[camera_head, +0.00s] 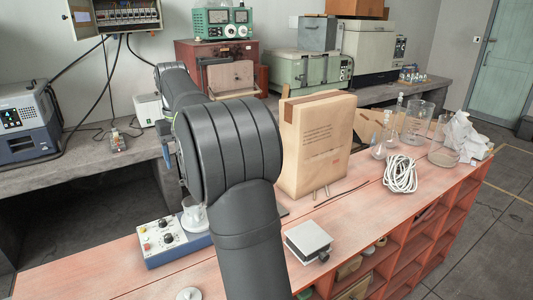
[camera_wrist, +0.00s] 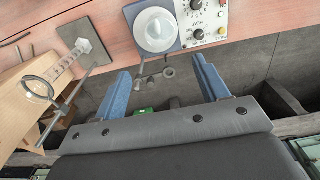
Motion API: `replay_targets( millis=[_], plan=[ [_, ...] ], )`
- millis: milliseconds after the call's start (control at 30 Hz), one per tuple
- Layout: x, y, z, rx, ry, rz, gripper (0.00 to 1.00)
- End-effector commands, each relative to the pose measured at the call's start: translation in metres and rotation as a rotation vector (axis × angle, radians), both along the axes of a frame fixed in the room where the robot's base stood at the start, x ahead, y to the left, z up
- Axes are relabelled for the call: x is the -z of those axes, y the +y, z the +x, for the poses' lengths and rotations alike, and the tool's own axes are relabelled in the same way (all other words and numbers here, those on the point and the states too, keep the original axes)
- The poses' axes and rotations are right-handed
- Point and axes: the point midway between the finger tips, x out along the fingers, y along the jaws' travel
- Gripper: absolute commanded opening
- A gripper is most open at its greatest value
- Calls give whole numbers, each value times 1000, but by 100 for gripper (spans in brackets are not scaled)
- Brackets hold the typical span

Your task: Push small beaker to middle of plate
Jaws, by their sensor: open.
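The small clear beaker (camera_head: 194,218) stands on the blue-and-white device at the left of the bench, partly hidden by my arm in the head view. In the wrist view I see the device from above. Its pale round plate (camera_wrist: 142,40) carries the round outline of the beaker (camera_wrist: 160,27), which looks slightly right of the plate's middle; the clear glass makes its edges hard to tell. My gripper (camera_wrist: 162,65) is open and empty, with two blue fingers apart, below the plate in the wrist view.
The device's control panel (camera_head: 168,236) has several knobs. A large paper bag (camera_head: 318,145) stands right of my arm, with a small metal-topped block (camera_head: 308,240) in front. The bench's left front is mostly clear.

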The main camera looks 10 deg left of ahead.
Motion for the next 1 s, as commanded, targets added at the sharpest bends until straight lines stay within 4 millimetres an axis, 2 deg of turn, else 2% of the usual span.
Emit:
replay_targets(
  millis=[33, 167, 300, 333, 500, 700, 867, 1000],
  plan=[
    [0, 0, 0, 0, 0, 0, 57],
    [4, 1, -3, 28, 0, 0, 31],
    [24, 3, -19, 175, 2, -2, 4],
    [30, 3, -24, 222, 2, -2, 0],
    [65, 2, -53, 494, 1, -3, 0],
    [93, -2, -77, 717, 1, -1, 0],
    [103, -3, -83, 775, 0, 0, 0],
    [119, -3, -83, 777, 1, -2, 0]
  ],
)
